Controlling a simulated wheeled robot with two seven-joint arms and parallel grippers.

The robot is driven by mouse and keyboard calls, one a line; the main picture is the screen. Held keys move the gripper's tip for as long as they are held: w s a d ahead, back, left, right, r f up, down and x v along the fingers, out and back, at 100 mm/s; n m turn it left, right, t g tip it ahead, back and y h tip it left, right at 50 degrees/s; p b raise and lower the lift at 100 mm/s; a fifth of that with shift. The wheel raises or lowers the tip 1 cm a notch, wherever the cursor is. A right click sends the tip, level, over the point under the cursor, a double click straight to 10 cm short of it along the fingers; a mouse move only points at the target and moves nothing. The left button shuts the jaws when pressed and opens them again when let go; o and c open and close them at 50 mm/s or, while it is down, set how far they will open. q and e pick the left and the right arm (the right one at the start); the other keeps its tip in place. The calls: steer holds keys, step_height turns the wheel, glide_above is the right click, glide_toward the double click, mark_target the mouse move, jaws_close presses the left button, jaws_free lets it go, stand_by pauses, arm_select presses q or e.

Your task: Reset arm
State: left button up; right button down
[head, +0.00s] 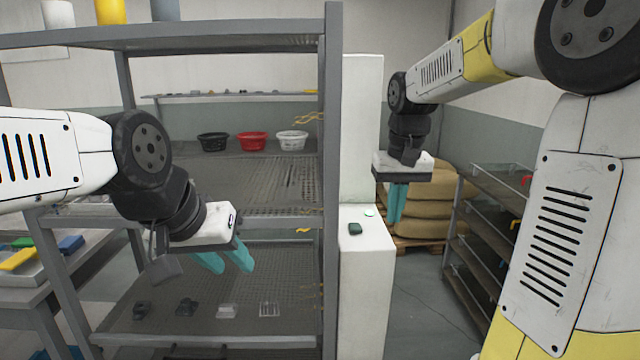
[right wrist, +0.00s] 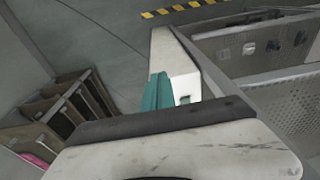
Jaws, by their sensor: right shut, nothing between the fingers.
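My left gripper (head: 226,262) hangs at the left in front of the grey shelf rack, its two teal fingers apart with nothing between them. My right gripper (head: 396,218) points down near the white pedestal, to the right of its upright panel. Its teal fingers are close together and empty. In the right wrist view the right gripper (right wrist: 158,92) shows its fingers together in front of the white pedestal (right wrist: 180,65). A small dark green block (head: 355,229) and a pale round button (head: 369,212) are on the pedestal top (head: 376,240).
The grey rack (head: 332,180) holds black (head: 212,142), red (head: 252,141) and white (head: 292,140) baskets, with several small parts below. Stacked sacks (head: 440,205) lie on a pallet behind my right gripper. A low shelf unit (head: 490,225) stands right. Open floor (head: 420,310) lies between.

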steer(key=s+a+t+y, duration=0.1)
steer(key=s+t, duration=0.3)
steer(key=s, duration=1.4)
steer(key=shift+s+a+t+y, duration=0.2)
steer(key=shift+a+t+y, duration=0.1)
steer(key=shift+y, duration=0.1)
